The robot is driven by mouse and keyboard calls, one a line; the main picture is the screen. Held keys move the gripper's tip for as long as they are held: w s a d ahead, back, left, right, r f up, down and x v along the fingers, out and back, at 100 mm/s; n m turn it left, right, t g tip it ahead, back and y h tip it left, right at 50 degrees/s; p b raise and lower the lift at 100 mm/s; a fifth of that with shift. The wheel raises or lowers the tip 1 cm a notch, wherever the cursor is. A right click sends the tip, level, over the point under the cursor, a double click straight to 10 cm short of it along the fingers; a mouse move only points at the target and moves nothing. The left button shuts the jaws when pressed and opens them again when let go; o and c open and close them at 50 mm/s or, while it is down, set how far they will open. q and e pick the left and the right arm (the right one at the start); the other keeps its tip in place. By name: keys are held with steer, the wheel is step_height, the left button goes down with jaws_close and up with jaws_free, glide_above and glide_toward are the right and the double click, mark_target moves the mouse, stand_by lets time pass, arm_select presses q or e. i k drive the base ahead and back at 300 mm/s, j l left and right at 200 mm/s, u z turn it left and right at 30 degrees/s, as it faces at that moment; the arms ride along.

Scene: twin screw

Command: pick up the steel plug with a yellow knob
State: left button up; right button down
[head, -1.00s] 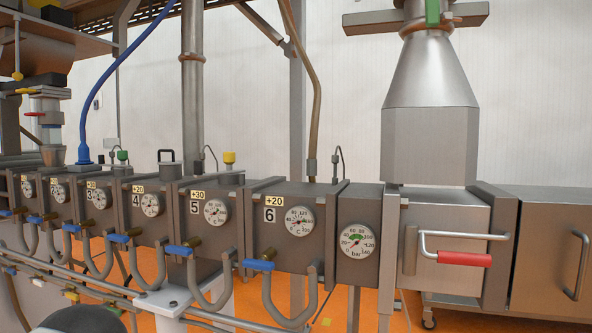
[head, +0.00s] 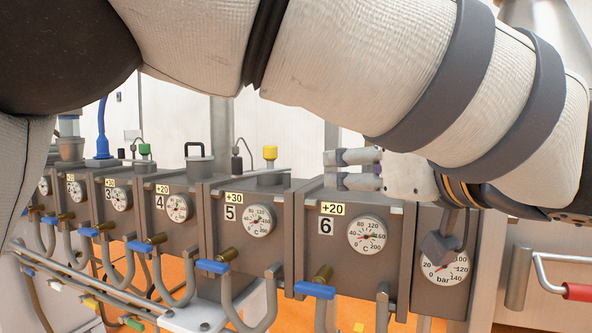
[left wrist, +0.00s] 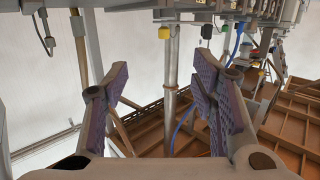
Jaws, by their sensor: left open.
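The yellow knob (head: 270,153) of the steel plug stands upright on top of the barrel block marked 5 in the head view. Only a little of the steel below the knob shows. In the left wrist view the yellow knob (left wrist: 165,33) is near the top, beyond and between the open fingers. My left gripper (head: 329,169) is above block 6, to the right of the plug, with its fingers pointing left towards it. My right gripper is not in view.
A green knob (head: 145,150), a black handle (head: 195,150) and a thin sensor with a cable (head: 237,163) stand on the blocks to the left. A blue hose (head: 102,130) rises farther left. My left arm covers the upper part of the head view.

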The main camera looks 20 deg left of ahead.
mark_target(270, 153)
steer(key=i+j, duration=0.35)
steer(key=j, duration=0.15)
steer(key=i+j, duration=0.35)
steer(key=j, duration=0.1)
